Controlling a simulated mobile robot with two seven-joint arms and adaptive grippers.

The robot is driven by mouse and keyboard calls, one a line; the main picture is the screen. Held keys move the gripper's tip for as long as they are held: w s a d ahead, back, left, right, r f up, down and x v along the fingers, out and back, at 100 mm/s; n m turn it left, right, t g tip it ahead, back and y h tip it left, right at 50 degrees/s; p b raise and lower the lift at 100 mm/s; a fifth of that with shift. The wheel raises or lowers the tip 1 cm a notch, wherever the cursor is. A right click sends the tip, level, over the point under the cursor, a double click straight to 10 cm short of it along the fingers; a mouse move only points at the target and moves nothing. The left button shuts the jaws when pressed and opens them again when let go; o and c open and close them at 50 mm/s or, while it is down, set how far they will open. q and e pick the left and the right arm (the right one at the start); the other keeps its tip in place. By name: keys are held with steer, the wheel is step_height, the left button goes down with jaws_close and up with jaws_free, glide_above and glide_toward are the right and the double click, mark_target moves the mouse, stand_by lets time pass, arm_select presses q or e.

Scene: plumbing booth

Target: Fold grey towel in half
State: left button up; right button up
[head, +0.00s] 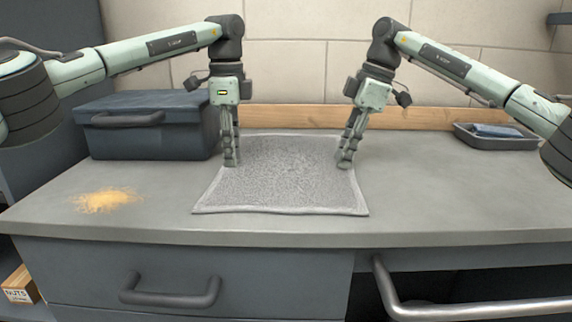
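The grey towel (283,182) lies flat and spread out on the workbench, its near edge close to the bench's front edge. My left gripper (232,164) points down over the towel's left side, with its fingertips at or just above the cloth. My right gripper (346,164) points down at the towel's right edge, slightly tilted. The fingers of each gripper look close together, and I cannot tell whether either one pinches the cloth. The towel shows no fold.
A dark toolbox (150,128) stands at the back left. A patch of yellowish dust (106,200) lies on the workbench (450,205) at left. A tray with a blue item (495,134) sits at the back right. The bench right of the towel is clear.

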arm_select(q)
steer(key=shift+f, duration=0.2)
jaws_close()
arm_select(e)
steer(key=shift+f, duration=0.15)
jaws_close()
